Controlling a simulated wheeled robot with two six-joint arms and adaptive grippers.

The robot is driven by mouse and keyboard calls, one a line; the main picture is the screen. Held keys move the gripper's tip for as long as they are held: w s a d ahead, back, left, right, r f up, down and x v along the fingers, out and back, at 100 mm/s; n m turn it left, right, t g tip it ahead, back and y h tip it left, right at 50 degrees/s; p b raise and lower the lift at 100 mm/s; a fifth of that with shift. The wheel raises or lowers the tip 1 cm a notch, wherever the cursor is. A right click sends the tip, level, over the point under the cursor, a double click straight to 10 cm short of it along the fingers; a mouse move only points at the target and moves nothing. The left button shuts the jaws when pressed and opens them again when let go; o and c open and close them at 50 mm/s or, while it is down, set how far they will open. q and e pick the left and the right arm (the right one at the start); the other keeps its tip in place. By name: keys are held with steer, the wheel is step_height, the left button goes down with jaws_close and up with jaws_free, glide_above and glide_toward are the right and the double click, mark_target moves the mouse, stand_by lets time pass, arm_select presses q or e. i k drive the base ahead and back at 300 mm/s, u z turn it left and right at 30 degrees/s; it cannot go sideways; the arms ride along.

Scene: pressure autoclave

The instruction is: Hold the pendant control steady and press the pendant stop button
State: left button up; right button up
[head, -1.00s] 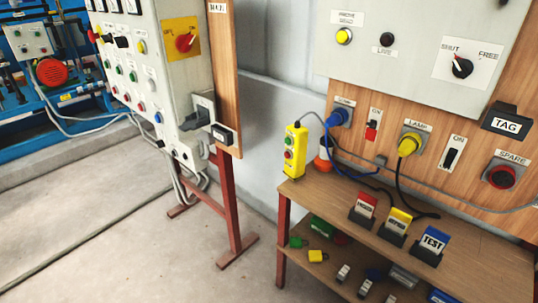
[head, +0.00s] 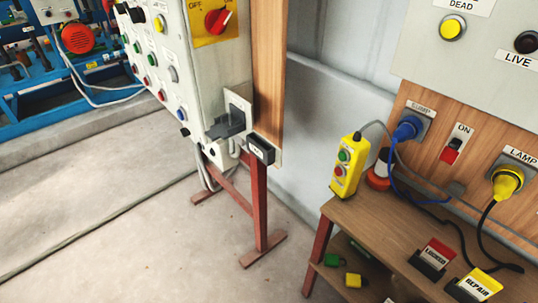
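The yellow pendant control (head: 350,167) stands upright, leaning slightly, at the left end of the wooden bench in the head view. Its face has a green button (head: 344,155) near the top and a red button (head: 339,171) below it, with another button lower down that is too small to make out. A grey cable leaves its top toward the wall panel. Nothing touches the pendant. Neither of my grippers is in view.
A control cabinet (head: 185,85) on a red stand (head: 260,205) is to the left. Floor between is clear.

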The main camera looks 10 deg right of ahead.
mark_target(338, 170)
steer(key=z, duration=0.3)
steer(key=i, duration=0.75)
steer(key=z, duration=0.7)
